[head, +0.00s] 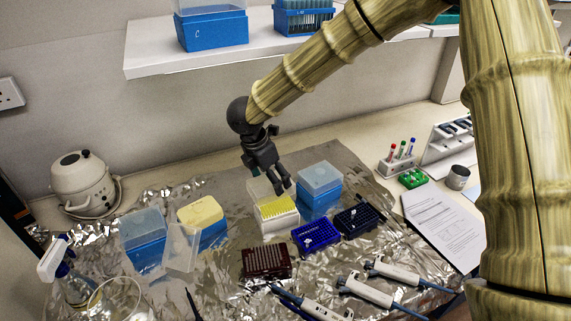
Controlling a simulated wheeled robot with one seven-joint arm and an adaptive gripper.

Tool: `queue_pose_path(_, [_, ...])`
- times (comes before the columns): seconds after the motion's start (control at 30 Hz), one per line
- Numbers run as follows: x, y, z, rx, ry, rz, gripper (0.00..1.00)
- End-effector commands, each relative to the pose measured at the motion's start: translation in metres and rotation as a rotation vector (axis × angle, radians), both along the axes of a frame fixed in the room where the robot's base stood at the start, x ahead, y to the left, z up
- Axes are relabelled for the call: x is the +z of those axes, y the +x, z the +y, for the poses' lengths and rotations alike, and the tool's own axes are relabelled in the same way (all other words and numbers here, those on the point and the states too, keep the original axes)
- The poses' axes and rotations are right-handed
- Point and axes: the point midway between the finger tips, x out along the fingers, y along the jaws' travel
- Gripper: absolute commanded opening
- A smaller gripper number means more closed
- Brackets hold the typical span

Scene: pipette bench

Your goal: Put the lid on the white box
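The white box (281,226) stands upright on the foil near the middle of the bench, with rows of yellow pipette tips (277,207) showing in its top. A clear, pale panel (257,188) rises at the box's back left, partly behind my gripper; it looks like a lid, but I cannot tell whether it is attached or held. My gripper (284,184) points down just above the back of the box. Its dark fingers overlap the clear panel's right side, and their gap is too small to judge. Another clear lid (181,248) stands tilted on the foil at left.
Blue boxes stand close on the right (319,190) and left (143,240), one with a yellow top (200,211). Blue (314,237), dark (359,220) and brown (267,262) racks and several pipettes (371,290) lie in front. A shelf (155,55) hangs behind.

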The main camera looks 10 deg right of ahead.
Motion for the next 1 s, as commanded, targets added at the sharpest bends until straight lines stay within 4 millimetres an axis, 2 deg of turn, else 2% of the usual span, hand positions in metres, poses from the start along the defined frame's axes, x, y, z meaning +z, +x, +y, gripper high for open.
queue_pose_path(0.13, [0.006,-0.004,-0.002,-0.043,0.0,0.0,0.58])
queue_pose_path(0.37, [0.001,-0.005,0.001,-0.053,0.001,-0.001,0.58])
queue_pose_path(0.97, [-0.039,-0.006,0.0,-0.052,0.002,0.001,0.58])
queue_pose_path(1.0, [-0.037,-0.006,0.0,-0.052,0.002,0.0,0.58])
